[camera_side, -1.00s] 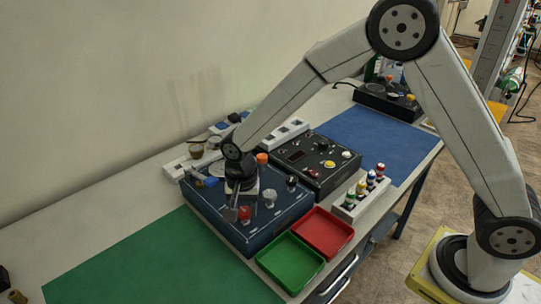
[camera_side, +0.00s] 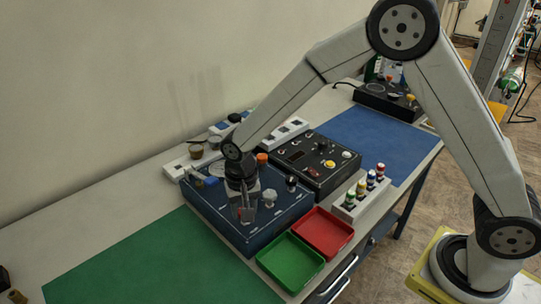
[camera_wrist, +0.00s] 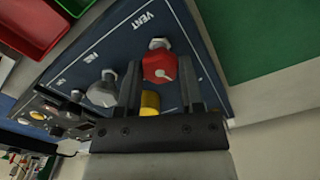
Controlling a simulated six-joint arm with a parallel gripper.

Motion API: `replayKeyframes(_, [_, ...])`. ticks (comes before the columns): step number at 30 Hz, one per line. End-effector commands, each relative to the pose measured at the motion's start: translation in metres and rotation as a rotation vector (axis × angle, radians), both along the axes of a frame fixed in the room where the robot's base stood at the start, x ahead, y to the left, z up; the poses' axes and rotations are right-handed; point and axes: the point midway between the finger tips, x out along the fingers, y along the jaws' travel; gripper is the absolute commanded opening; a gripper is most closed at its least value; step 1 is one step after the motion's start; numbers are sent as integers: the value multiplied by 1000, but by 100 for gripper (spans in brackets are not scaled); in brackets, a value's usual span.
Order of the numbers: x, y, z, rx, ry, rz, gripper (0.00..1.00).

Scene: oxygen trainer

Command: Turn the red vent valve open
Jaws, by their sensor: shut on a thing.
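The red vent valve (camera_wrist: 160,67) is a red faceted knob with a small white mark, on the dark blue panel (camera_wrist: 105,42) beside the printed word VENT. My gripper (camera_wrist: 159,62) has one finger on each side of this knob and is shut on it. In the side view my gripper (camera_side: 246,212) points down at the near part of the blue panel (camera_side: 222,222), and its fingers hide most of the red valve.
A grey-white knob (camera_wrist: 103,90) sits beside the red valve, and a yellow knob (camera_wrist: 150,102) shows between my fingers. A green tray (camera_side: 290,262) and red tray (camera_side: 322,232) stand in front of the panel. The green mat (camera_side: 150,262) is clear.

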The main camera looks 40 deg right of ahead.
Motion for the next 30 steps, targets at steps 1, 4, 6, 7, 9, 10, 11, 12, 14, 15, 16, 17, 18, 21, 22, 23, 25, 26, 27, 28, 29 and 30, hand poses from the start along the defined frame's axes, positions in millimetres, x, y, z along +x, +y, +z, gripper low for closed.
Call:
replayKeyframes(1, [0,0,0,0,1,41,0])
replayKeyframes(4, [0,0,0,1,2,135,0])
replayKeyframes(6, [0,0,0,1,2,202,0])
replayKeyframes(7, [0,0,0,1,2,230,0])
replayKeyframes(9, [0,0,0,1,2,297,0])
replayKeyframes(10, [0,0,0,1,2,325,0])
replayKeyframes(11, [0,0,0,1,2,354,0])
replayKeyframes(12, [0,0,0,1,2,392,0])
replayKeyframes(14, [0,0,0,1,2,449,0])
replayKeyframes(15, [0,0,0,1,2,487,0])
replayKeyframes(16, [-1,0,0,1,2,515,0])
replayKeyframes(17, [-1,0,0,1,2,544,0])
replayKeyframes(18, [-1,0,0,1,2,582,0])
replayKeyframes(21, [-1,0,0,1,2,677,0])
replayKeyframes(22, [-1,0,0,1,2,705,0])
replayKeyframes(23, [-1,0,0,1,2,734,0])
replayKeyframes(25, [-1,0,0,1,2,800,0])
replayKeyframes(26, [-1,0,0,1,2,829,0])
replayKeyframes(27, [-1,0,0,1,2,867,0])
replayKeyframes(28, [-1,0,0,1,2,895,0])
replayKeyframes(29, [-1,0,0,0,2,924,0])
replayKeyframes(30, [-1,0,0,0,2,962,0])
